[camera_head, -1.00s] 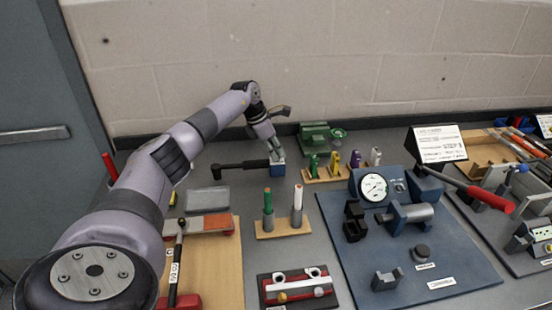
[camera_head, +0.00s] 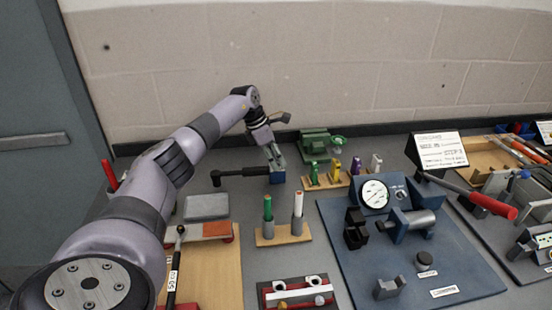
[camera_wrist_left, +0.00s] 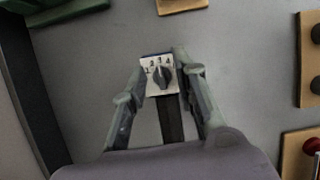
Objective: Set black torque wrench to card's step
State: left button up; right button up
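The black torque wrench (camera_head: 240,172) lies on the grey bench left of centre, with a blue block (camera_head: 278,179) at its right end. My left gripper (camera_head: 275,162) is over that block, pointing down. In the left wrist view, a white dial plate (camera_wrist_left: 150,82) with small numbers and a dark knob (camera_wrist_left: 163,78) sits between the spread fingers of my left gripper (camera_wrist_left: 161,62). Contact with the plate's sides cannot be told. The knob's setting is unclear. The white card (camera_head: 440,150) stands at the right; one line seems to read "STEP 3". My right gripper is out of view.
A wooden rack (camera_head: 335,181) with coloured pieces and a green tool (camera_head: 315,143) stand right of the gripper. A wooden stand (camera_head: 283,234) holds two upright rods in front. A blue fixture board (camera_head: 400,270) with a gauge fills the right. The wall is behind.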

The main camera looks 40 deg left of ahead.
pick_arm(q)
jog(key=v, duration=1.2)
dwell(0.4)
